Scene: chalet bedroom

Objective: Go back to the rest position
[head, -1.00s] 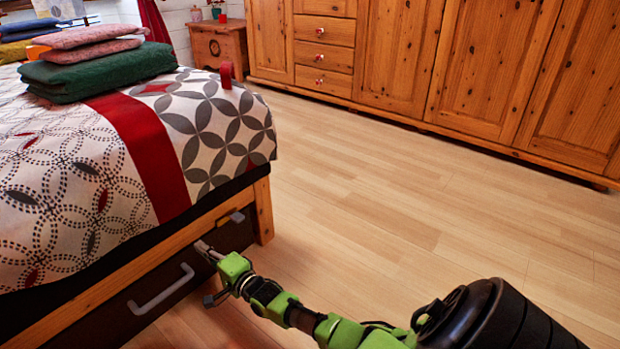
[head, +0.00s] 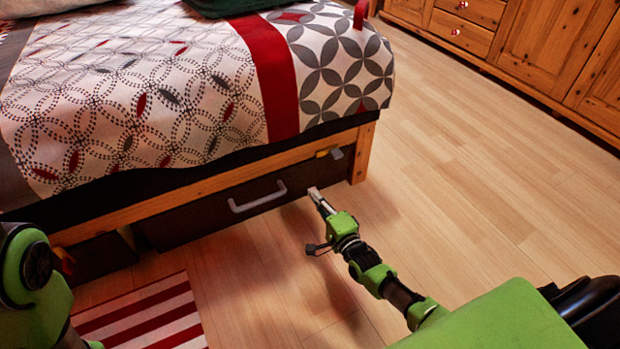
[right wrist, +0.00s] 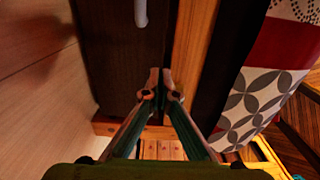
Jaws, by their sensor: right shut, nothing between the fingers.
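My right gripper (head: 314,194) is shut and empty, in front of the right part of the dark under-bed drawer (head: 200,212). In the right wrist view its two fingertips (right wrist: 160,80) meet, with the dark drawer front and the wooden bed rail beyond them. I cannot tell the exact gap to the drawer front. My left arm (head: 35,285) shows at the lower left of the head view; its gripper is out of the picture.
The bed (head: 180,90) with its patterned cover fills the upper left. The drawer has a grey handle (head: 257,197). A red-and-white striped rug (head: 140,315) lies at the lower left. Wooden cabinets (head: 530,50) stand at the upper right, with clear wood floor (head: 480,170) before them.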

